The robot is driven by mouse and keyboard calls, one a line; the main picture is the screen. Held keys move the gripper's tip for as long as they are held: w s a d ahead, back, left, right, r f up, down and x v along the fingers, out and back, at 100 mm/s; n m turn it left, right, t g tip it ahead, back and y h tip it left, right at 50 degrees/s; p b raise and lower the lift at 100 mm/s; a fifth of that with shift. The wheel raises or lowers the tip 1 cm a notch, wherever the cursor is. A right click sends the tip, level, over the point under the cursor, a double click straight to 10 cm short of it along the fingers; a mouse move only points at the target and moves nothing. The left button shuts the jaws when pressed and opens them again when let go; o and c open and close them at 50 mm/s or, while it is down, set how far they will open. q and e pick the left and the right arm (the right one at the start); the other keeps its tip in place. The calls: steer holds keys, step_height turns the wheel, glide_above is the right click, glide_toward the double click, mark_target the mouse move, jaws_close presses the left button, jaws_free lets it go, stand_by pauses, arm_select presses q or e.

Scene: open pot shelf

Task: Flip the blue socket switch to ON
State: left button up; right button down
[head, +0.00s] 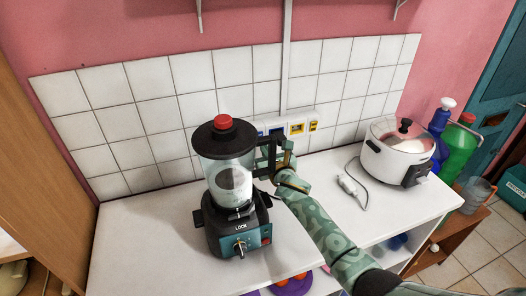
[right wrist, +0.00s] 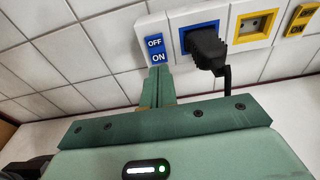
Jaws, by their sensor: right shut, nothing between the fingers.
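The blue switch (right wrist: 156,50) is on a white wall socket strip, with OFF on its upper half and ON on its lower half. To its right is a blue-framed socket (right wrist: 203,42) with a black plug (right wrist: 208,50) in it. My right gripper (right wrist: 157,76) is shut and empty, its fingertips at the lower edge of the ON half. I cannot tell whether they touch it. In the head view my right gripper (head: 270,152) is in front of the strip, behind and right of the blender jar, and partly hides the switch area. My left gripper is not in view.
A blender (head: 228,180) stands on the white counter (head: 165,240), close to my right gripper. A white cooker (head: 397,152) and a loose cable plug (head: 349,185) are to the right. Yellow-framed sockets (head: 297,129) continue along the tiled wall. The counter's left side is clear.

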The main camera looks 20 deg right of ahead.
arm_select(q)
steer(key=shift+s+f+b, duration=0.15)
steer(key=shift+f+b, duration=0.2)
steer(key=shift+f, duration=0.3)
arm_select(e)
steer(key=shift+w+f, duration=0.15)
steer(key=shift+w, duration=1.2)
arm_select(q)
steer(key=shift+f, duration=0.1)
